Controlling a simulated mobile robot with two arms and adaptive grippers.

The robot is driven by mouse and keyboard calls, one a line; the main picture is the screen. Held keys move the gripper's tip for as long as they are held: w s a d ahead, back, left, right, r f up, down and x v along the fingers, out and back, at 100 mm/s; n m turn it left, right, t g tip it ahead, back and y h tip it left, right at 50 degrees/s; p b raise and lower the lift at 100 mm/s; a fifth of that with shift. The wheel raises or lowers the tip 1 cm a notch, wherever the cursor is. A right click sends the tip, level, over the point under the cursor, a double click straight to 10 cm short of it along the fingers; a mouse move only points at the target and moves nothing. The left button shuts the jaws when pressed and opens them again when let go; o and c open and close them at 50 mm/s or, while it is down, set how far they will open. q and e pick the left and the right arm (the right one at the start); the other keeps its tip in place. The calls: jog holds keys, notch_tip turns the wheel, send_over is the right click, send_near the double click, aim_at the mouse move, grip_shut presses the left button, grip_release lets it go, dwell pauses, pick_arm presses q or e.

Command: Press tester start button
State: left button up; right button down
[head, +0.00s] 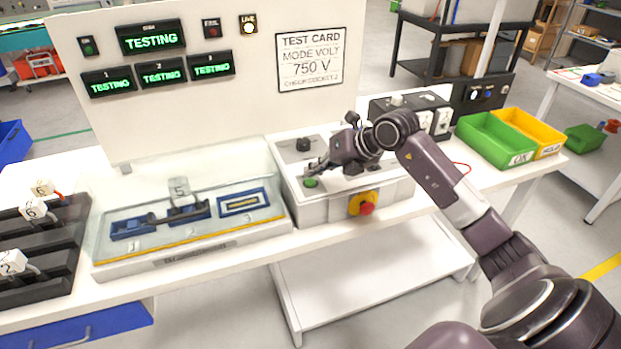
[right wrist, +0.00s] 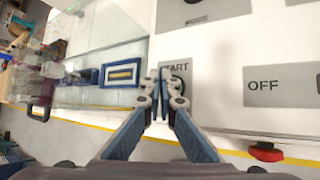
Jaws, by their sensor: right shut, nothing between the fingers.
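The tester box (head: 345,208) stands on the bench, with a green start button (head: 310,183) on its top at the left. My right gripper (head: 316,166) is shut and empty, its fingertips right by that button. In the right wrist view, the closed fingertips (right wrist: 165,74) overlap the START label plate (right wrist: 176,116) and partly hide the button (right wrist: 181,82). I cannot tell whether they touch it. My left gripper is not in view.
A red stop knob on a yellow base (head: 364,204) is on the box's front. A clear-covered fixture (head: 187,248) with numbered slots lies to the left. Green (head: 493,140) and yellow (head: 537,131) bins stand right. A black rack (head: 50,250) holds white parts at far left.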

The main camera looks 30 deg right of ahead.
aim_at(313, 182)
jog(key=shift+r, duration=0.15)
jog(key=shift+r+p, duration=1.65)
jog(key=shift+r, duration=0.85)
